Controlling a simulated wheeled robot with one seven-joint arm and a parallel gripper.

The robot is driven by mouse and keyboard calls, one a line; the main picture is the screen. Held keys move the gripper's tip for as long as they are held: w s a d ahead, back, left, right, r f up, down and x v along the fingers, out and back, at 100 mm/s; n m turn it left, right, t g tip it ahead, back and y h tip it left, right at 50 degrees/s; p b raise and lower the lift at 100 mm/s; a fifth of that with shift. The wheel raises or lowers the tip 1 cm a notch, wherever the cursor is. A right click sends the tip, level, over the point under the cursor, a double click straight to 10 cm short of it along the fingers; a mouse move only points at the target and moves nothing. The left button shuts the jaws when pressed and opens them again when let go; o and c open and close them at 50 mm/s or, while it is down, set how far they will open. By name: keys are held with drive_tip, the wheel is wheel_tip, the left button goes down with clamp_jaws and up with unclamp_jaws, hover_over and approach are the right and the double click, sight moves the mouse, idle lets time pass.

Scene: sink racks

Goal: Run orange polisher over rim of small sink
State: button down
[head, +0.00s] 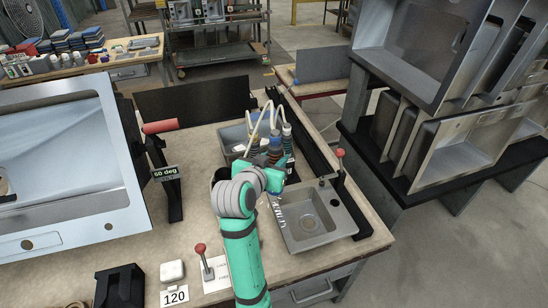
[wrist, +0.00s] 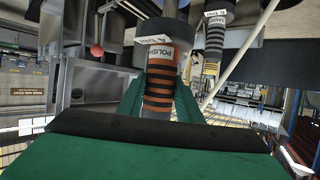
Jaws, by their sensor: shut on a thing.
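The orange polisher (wrist: 158,82), with orange and black bands and a "POLISH" label, stands between the green fingers of my gripper (wrist: 160,98) in the wrist view. The gripper is shut on its banded body. In the head view my gripper (head: 274,180) is at the tool cluster, just off the upper left corner of the small sink (head: 340,214). The arm partly hides the tools there, so I cannot clearly tell the orange one apart. The small sink is a grey metal basin lying on the table, with a round drain and its rim visible.
A second, grey-banded tool (wrist: 215,38) hangs close beside the polisher. Pale hoses rise from the tools. A grey bin (head: 233,136) is behind them. A red-knobbed lever (head: 340,155) stands at the small sink's far right. A large sink (head: 75,165) fills the left.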

drive_tip(key=shift+a+r, duration=0.1)
drive_tip(key=shift+f, duration=0.25)
drive_tip(key=shift+s+d+f, duration=0.1)
drive_tip(key=shift+d+f, duration=0.15)
drive_tip(key=shift+f, duration=0.45)
drive_tip(key=shift+a+f, duration=0.15)
drive_tip(key=shift+f, duration=0.55)
drive_tip(key=shift+a+f, duration=0.15)
drive_tip(key=shift+f, duration=0.55)
drive_tip(key=shift+s+d+f, duration=0.1)
drive_tip(key=shift+f, duration=1.05)
drive_tip(key=shift+s, duration=0.1)
